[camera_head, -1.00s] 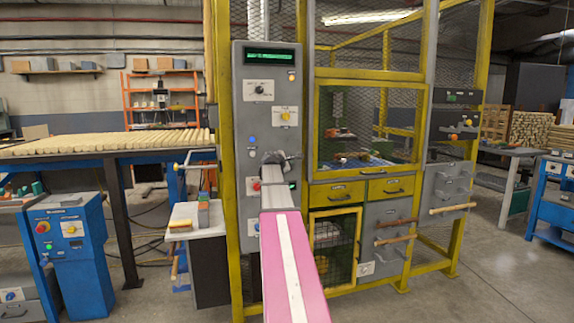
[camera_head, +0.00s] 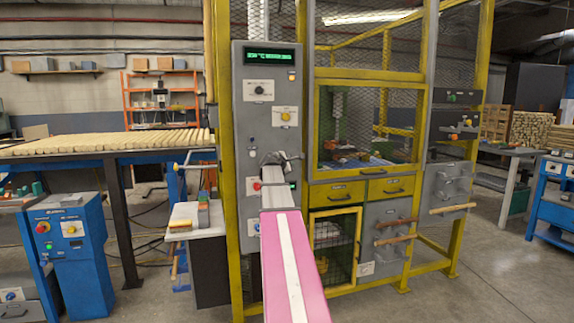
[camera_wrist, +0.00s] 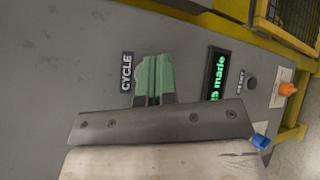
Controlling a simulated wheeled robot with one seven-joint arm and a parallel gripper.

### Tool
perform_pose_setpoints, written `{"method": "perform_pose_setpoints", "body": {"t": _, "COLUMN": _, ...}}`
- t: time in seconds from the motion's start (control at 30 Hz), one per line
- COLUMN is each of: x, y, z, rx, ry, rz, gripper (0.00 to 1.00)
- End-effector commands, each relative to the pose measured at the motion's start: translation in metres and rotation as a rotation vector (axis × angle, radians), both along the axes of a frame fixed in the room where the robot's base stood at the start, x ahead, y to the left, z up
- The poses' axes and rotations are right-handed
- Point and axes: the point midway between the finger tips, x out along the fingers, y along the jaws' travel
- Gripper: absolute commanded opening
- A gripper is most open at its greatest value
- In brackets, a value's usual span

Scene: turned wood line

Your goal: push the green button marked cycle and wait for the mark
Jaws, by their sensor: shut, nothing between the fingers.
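The grey control panel (camera_head: 268,120) stands upright on the left of the yellow machine frame. In the wrist view, the CYCLE label (camera_wrist: 126,72) lies just left of my gripper (camera_wrist: 152,62). The gripper's greenish fingers are shut together, with nothing between them, and their tips are at the panel beside the label. The green button itself is not distinguishable and seems hidden behind the fingers; contact cannot be told. A small display (camera_wrist: 215,75) shows green text ending in "made". In the head view, my gripper (camera_head: 276,158) is at the panel's lower half.
A RESET button (camera_wrist: 252,83) and an orange knob (camera_wrist: 288,89) are on the panel near the display. The upper display (camera_head: 270,56) shows green text. A small side table (camera_head: 192,236) with blocks stands left of the panel. Wooden-handled drawers (camera_head: 388,235) are at right.

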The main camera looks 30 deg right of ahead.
Motion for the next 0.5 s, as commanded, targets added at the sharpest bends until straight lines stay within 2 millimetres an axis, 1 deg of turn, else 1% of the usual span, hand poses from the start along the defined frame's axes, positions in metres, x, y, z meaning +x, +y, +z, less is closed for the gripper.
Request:
{"method": "perform_pose_setpoints", "body": {"t": 0.3, "x": -0.001, "y": 0.000, "z": 0.000, "rx": 0.000, "ry": 0.000, "rz": 0.000, "gripper": 0.00}}
{"method": "perform_pose_setpoints", "body": {"t": 0.5, "x": -0.013, "y": 0.003, "z": 0.000, "rx": 0.000, "ry": 0.000, "rz": 0.000, "gripper": 0.00}}
